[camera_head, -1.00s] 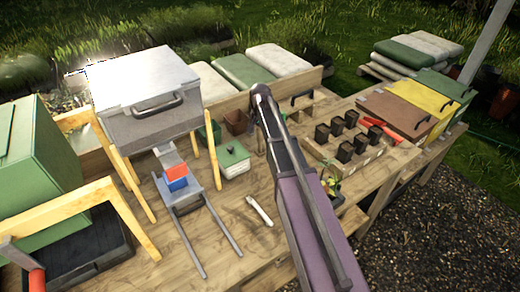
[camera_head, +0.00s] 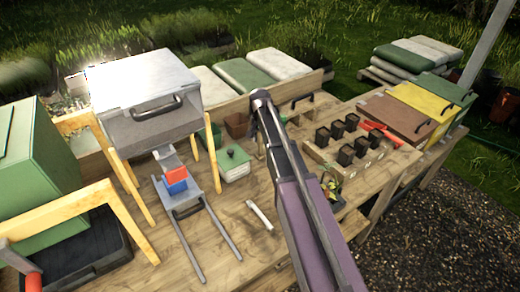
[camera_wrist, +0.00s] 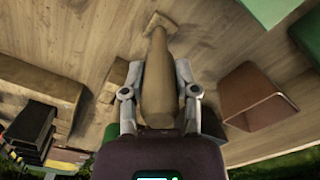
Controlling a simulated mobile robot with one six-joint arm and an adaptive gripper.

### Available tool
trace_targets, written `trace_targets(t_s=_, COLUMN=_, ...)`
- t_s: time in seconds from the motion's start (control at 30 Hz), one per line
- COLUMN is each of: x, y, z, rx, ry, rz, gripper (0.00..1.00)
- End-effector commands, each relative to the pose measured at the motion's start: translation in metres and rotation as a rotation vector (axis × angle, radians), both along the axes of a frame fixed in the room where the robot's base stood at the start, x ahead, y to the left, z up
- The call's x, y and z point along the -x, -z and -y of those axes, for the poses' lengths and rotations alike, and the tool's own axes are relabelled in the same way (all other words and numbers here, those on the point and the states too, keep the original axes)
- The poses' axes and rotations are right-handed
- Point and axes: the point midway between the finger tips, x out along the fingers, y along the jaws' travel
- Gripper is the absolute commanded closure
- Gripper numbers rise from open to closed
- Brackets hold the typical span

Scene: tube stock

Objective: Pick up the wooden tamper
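The wooden tamper (camera_wrist: 157,85) shows in the wrist view, a pale brown shaft with a small square end at the top of the picture. Its thick rounded end is nearest the camera. My gripper (camera_wrist: 159,72) has one finger on each side of the shaft. In the head view, my gripper and the tamper are hidden behind my purple arm.
A brown pot (camera_wrist: 255,97) stands close on the right in the wrist view. Black pots (camera_head: 346,155) sit in a wooden holder right of my arm. A green-lidded box (camera_head: 233,165) and white tube (camera_head: 260,215) lie left of it. A back board (camera_head: 300,88) edges the bench.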

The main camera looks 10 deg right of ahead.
Motion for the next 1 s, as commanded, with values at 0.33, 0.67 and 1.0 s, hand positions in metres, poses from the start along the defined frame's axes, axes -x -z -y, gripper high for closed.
trace_targets(t_s=0.33, x=0.0, y=0.0, z=0.0, rx=-0.001, ry=0.0, rz=0.001, gripper=1.0)
trace_targets(t_s=0.67, x=0.0, y=-0.008, z=0.001, rx=-0.001, ry=0.001, rz=0.001, gripper=1.0)
trace_targets(t_s=1.0, x=0.0, y=-0.035, z=0.001, rx=-0.001, ry=0.001, rz=0.001, gripper=1.0)
